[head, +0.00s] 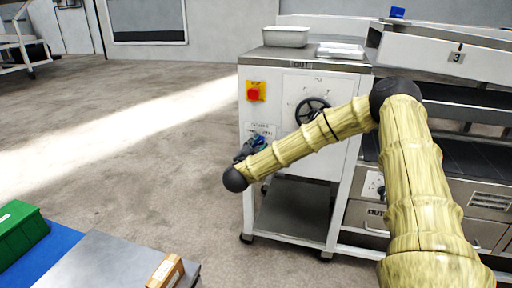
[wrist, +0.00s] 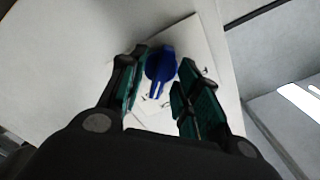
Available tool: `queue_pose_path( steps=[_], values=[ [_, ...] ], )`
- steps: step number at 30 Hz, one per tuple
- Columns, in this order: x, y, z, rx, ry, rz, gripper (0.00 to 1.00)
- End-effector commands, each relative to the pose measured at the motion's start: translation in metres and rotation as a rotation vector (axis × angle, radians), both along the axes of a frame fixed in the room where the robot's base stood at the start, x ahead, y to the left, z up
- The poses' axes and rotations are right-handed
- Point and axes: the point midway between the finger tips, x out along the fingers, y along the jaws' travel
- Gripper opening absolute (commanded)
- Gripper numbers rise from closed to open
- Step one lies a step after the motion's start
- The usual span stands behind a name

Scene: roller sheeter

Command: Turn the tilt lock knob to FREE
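The tilt lock knob (wrist: 158,70) is blue with a white pointer line and sits on a white label plate (wrist: 188,42) in the wrist view. Its pointer end is toward the bottom of that view. My gripper (wrist: 164,62) is open, with one dark green finger on each side of the knob. A gap shows on both sides, so the fingers do not appear to press on it. In the head view my gripper (head: 248,149) is at the white machine's front panel, below the label plate (head: 262,130). The knob cannot be clearly told apart there. The label lettering is too small to read.
The machine front (head: 340,85) carries a red button on a yellow plate (head: 256,92) and a black handwheel (head: 312,110), close to my forearm. An open shelf (head: 295,208) lies below. A metal-topped table (head: 110,262) stands front left. The floor between is clear.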

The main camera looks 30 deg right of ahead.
Motion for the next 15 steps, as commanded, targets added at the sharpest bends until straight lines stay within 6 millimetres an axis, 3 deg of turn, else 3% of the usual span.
queue_pose_path(
  steps=[3,9,15],
  values=[
    [-0.0001,0.0002,0.0001,0.000,0.000,0.000,0.33],
    [-0.0001,0.0003,-0.0001,0.000,0.000,0.000,0.00],
    [-0.0005,0.0017,-0.0001,-0.001,0.001,0.000,0.00]
  ],
)
